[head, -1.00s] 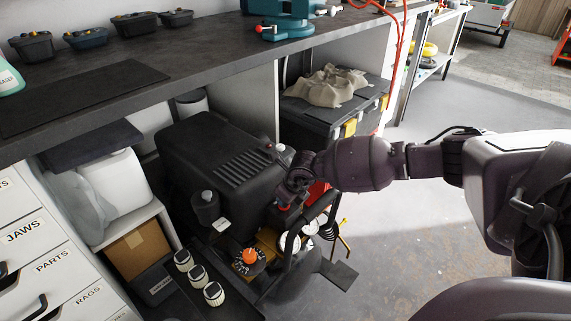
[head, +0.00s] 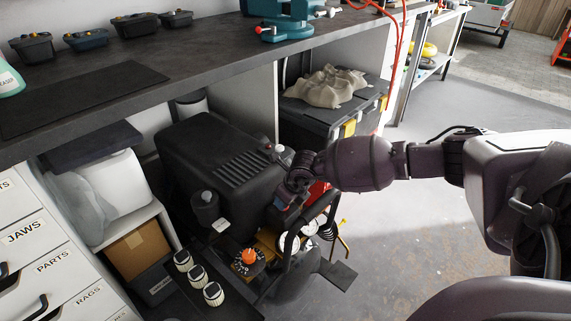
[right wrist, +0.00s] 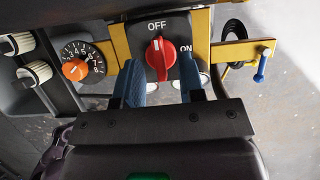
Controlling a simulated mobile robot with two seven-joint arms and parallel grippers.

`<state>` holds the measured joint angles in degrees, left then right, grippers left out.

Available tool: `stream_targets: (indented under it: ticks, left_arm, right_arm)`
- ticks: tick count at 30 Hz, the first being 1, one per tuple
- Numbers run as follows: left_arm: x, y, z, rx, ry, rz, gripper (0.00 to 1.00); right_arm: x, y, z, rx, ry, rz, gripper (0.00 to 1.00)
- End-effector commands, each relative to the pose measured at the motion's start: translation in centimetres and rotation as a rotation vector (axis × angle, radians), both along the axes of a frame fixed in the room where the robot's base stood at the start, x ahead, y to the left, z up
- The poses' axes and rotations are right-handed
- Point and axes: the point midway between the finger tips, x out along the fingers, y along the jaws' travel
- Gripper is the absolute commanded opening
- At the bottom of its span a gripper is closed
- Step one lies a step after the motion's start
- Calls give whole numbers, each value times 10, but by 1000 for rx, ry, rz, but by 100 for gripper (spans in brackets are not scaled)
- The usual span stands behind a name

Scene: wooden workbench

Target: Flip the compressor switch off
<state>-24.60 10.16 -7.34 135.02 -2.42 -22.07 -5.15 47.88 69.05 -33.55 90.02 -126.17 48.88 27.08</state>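The compressor (head: 215,160) is a black unit under the bench. Its switch is a red rotary knob (right wrist: 161,58) on a black plate, with OFF printed above and ON at its right. A pale mark on the knob's upper part seems to face the OFF side. My right gripper (right wrist: 162,88) is open, its two blue fingers apart on either side of the knob's lower part; contact is not clear. In the head view my right gripper (head: 286,197) is over the compressor's front end, and the knob is hidden or too small to tell. My left gripper is not in view.
An orange-knobbed dial (right wrist: 75,68) sits left of the switch; it also shows in the head view (head: 249,257). Striped knobs (head: 196,274) stand further left. A yellow bracket (right wrist: 240,50) with a black cable is at the right. The bench top (head: 200,68) overhangs behind.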

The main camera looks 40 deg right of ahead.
Motion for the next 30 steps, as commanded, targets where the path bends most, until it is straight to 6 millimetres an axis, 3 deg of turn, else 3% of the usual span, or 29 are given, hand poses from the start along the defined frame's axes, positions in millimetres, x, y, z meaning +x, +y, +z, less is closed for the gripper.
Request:
stream_targets:
  ticks: [1,6,13,19,30]
  left_arm:
    - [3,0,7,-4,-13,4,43]
    - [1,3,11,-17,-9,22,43]
    - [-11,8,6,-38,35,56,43]
    - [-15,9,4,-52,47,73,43]
    - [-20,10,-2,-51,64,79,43]
  right_arm:
    - [0,-1,15,-1,-10,0,36]
    - [-10,-2,48,-1,-17,0,36]
    - [-27,-3,80,-1,-12,1,36]
    - [-35,-3,92,0,-5,2,36]
    - [-37,-3,92,0,-1,1,36]
